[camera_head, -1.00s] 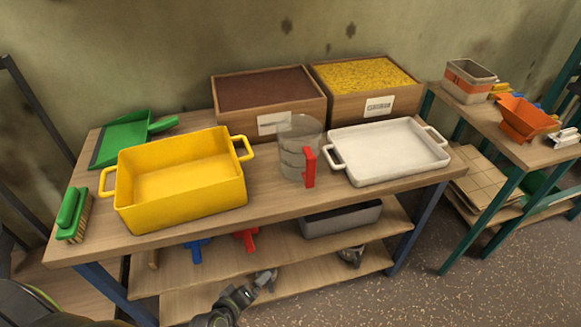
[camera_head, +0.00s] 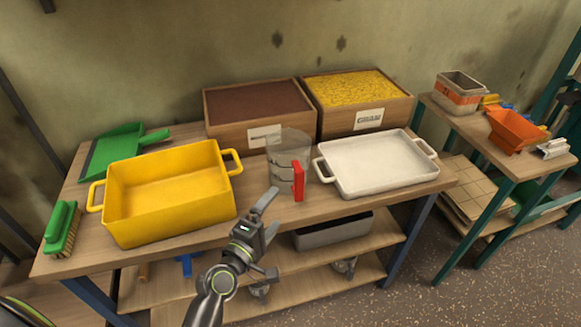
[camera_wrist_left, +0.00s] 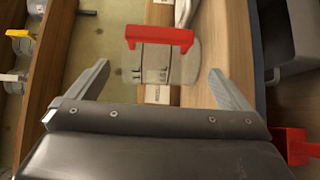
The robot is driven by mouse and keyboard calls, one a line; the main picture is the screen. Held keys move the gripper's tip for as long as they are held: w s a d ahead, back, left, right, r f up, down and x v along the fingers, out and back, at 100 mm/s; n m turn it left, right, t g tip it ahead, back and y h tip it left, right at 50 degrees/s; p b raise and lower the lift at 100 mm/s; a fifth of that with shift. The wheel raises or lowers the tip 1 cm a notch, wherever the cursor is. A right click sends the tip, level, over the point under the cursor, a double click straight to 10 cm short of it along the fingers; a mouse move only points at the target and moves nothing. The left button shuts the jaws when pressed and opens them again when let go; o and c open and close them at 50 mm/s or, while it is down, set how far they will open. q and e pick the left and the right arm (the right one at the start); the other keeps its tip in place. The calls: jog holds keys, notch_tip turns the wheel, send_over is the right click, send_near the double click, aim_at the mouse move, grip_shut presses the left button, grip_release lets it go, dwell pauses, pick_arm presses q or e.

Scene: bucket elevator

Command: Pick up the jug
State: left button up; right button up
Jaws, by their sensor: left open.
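The jug (camera_head: 284,165) is clear with a red handle and stands upright on the table, between the yellow tub and the white tray. Its red handle faces the front of the table. My left gripper (camera_head: 274,212) is in front of the table's edge, just below and left of the handle, open and empty. In the left wrist view the jug (camera_wrist_left: 160,62) lies ahead, with its red handle across the gap between the open fingers (camera_wrist_left: 160,82), not touching them. My right gripper is not in view.
The yellow tub (camera_head: 172,215) stands left of the jug and the white tray (camera_head: 375,185) close on its right. Wooden bins of brown (camera_head: 262,134) and yellow material (camera_head: 363,122) stand behind. A lower shelf holds a grey bin (camera_head: 330,236).

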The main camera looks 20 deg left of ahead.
pick_arm(q)
send_near(291, 169)
jog(key=d+f, duration=0.1)
jog(key=w+d+f, duration=0.1)
jog(key=shift+d+p, duration=0.35)
jog(key=shift+p, duration=0.05)
jog(key=shift+a+p+x, duration=0.2)
jog(key=shift+p+x, duration=0.3)
jog(key=shift+x, duration=2.2)
jog(key=c, duration=0.7)
jog(key=shift+o, duration=0.2)
jog(key=shift+r, duration=0.2)
